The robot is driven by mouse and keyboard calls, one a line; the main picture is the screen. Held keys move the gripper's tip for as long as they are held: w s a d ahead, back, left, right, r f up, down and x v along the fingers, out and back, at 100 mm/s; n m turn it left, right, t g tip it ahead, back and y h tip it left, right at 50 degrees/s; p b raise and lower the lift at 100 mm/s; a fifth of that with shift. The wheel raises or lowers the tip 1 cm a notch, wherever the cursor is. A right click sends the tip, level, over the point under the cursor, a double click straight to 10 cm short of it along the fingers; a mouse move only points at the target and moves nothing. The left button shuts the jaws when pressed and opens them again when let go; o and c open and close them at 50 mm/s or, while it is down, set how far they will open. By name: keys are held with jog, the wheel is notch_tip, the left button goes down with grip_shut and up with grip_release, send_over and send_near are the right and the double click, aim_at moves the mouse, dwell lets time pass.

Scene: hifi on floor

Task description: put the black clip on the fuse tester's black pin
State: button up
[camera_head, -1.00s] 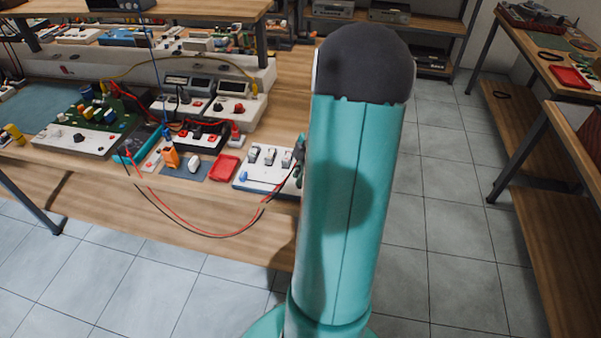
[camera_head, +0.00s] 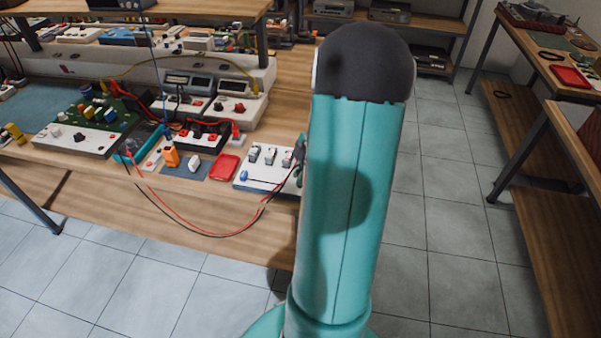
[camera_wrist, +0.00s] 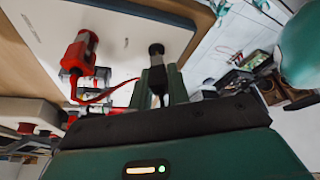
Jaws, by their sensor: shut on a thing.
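The fuse tester, a white board (camera_head: 250,184) with several small parts on it, lies at the front edge of the wooden bench. In the wrist view its white face (camera_wrist: 125,22) fills the upper left. A red clip (camera_wrist: 80,52) is at the board, with a red lead curving from it. My gripper (camera_wrist: 161,76) is shut on the black clip (camera_wrist: 157,86), which shows between the two green fingers. A round black end (camera_wrist: 156,49), which looks like the black pin, is just beyond the fingertips, in line with the clip. I cannot tell whether they touch.
Red and black leads (camera_head: 205,233) sag in front of the bench edge. A red tray (camera_head: 224,167), an orange item (camera_head: 171,157) and a black box with red sockets (camera_head: 203,136) are left of the tester. Clear tiled floor lies to the right.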

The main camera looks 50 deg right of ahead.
jog(key=shift+f, duration=0.75)
dwell(0.6)
jog(key=o, duration=0.9)
jog(key=v, duration=1.3)
jog(key=shift+d+r, duration=0.1)
jog(key=shift+r, duration=0.3)
